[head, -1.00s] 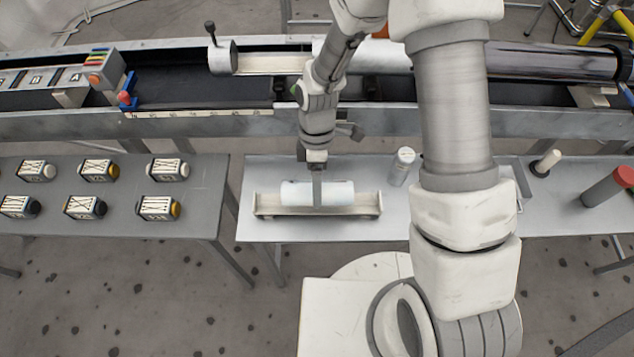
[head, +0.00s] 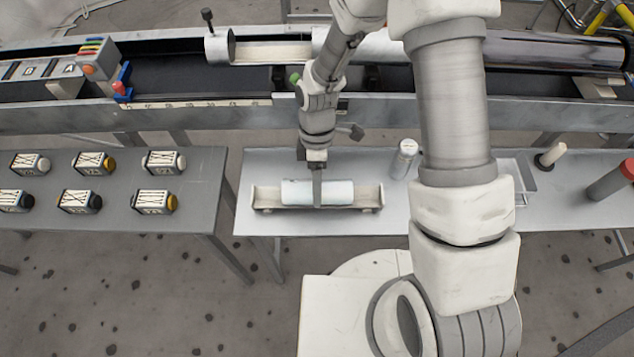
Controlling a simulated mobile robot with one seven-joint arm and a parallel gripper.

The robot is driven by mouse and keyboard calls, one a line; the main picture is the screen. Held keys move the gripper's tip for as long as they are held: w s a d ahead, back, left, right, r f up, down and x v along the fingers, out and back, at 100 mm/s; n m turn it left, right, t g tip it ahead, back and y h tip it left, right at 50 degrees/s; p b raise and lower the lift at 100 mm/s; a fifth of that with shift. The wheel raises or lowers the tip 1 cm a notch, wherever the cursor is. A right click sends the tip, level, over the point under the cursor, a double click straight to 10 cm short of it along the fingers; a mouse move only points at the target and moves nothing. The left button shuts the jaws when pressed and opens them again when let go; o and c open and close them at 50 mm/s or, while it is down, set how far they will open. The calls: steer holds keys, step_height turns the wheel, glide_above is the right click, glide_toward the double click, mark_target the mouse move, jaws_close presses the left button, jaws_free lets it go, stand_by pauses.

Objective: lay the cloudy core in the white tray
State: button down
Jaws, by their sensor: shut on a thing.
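The cloudy core (head: 296,191), a pale whitish-blue cylinder, lies lengthwise at the white tray (head: 367,197) on the light table. The tray is a long shallow holder with raised end plates. My gripper (head: 317,200) points down over the middle of the core and is shut on it. The core appears within the tray, between its end plates; I cannot tell whether its underside touches the tray floor. The far finger is hidden.
A white capped bottle (head: 405,159) stands right of the tray, near my arm. A red-capped grey cylinder (head: 610,180) is at the far right. Several labelled boxes (head: 92,163) sit on the dark left table. A long metal trough (head: 200,118) runs behind.

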steer(key=shift+f, duration=0.25)
jaws_free()
steer(key=p+v, duration=0.2)
steer(key=v, duration=1.5)
steer(key=shift+r, duration=0.25)
